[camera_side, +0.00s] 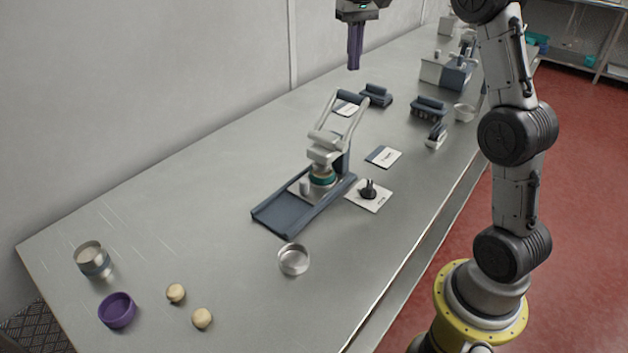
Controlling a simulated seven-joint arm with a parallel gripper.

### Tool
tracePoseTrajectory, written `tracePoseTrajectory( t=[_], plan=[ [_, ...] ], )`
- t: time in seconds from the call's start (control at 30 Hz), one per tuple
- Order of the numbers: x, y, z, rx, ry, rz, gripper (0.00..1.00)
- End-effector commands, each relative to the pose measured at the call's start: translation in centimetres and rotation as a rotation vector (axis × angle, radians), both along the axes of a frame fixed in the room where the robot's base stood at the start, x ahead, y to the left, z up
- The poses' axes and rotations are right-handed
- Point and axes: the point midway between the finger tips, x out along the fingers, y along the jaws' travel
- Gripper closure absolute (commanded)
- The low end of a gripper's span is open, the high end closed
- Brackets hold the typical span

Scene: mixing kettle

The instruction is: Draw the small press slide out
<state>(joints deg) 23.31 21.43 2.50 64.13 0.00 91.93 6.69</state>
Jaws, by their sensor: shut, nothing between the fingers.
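The small press (327,150) stands mid-table, with a grey lever handle raised above a dark blue frame. Its dark blue base track (283,215) runs toward the lower left. A light slide plate (300,190) sits in the track under the press head, with a teal and tan round piece (322,178) on it; the head partly hides it. My gripper (354,66) hangs at the top of the picture, fingers down, shut and empty. It is apart from the press, above and beyond its handle in the picture.
A metal ring (293,260) lies in front of the press. A white card with a black knob (369,194) is right of it. A purple bowl (117,310), a metal cup (92,260) and two tan balls (176,293) are lower left. Dark blue blocks (376,95) stand behind.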

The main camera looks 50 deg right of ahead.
Motion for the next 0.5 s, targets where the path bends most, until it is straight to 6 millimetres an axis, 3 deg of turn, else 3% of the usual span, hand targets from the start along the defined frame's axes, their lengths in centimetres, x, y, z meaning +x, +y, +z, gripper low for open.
tracePoseTrajectory(
  t=[0.47, 0.5],
  plan=[
    [0.0, 0.0, 0.0, 0.0, 0.0, 0.0, 1.0],
    [0.0, 0.0, 0.0, 0.0, 0.0, 0.0, 0.96]
  ],
)
